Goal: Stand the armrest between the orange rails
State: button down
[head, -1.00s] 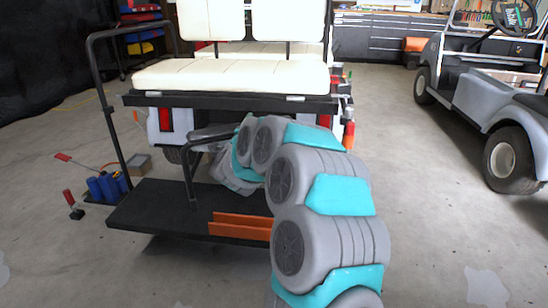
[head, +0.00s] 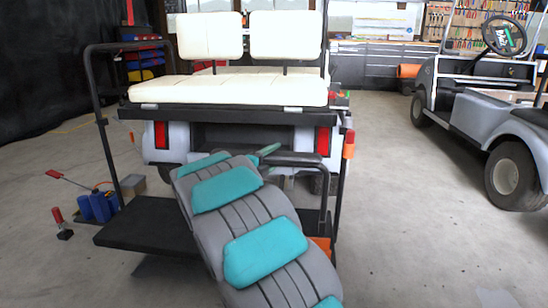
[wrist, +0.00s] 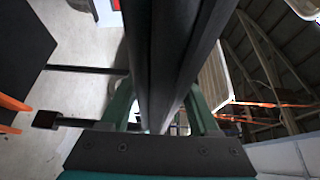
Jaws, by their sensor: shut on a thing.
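The armrest is a black padded bar (head: 295,158) with thin black legs. It hangs raised above the right end of the rear platform in the head view. My gripper (head: 266,152) is shut on the bar near its left end. In the wrist view the bar (wrist: 165,50) runs between the green fingers of my gripper (wrist: 162,112), and its legs (wrist: 85,69) reach left. The orange rails (head: 320,244) show only as a small part beside my arm. They also show at the left edge of the wrist view (wrist: 12,113). Whether a leg end touches the platform I cannot tell.
The black platform (head: 140,225) is partly hidden by my arm. The cream-seated cart (head: 230,90) stands behind it. A handrail (head: 100,100) rises at left, with blue items (head: 95,207) by its foot. A grey cart (head: 510,140) is at right; floor between is clear.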

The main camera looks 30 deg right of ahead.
notch_tip(320, 180, down, 11)
jog(key=b, duration=0.4)
dwell(0.8)
jog(key=shift+f, duration=0.45)
dwell(0.9)
jog(key=shift+c, duration=0.2)
grip_release()
jog(key=v, duration=0.7)
jog(key=shift+s+a, duration=0.2)
jog(key=shift+a, duration=0.15)
jog(key=shift+w, duration=0.1)
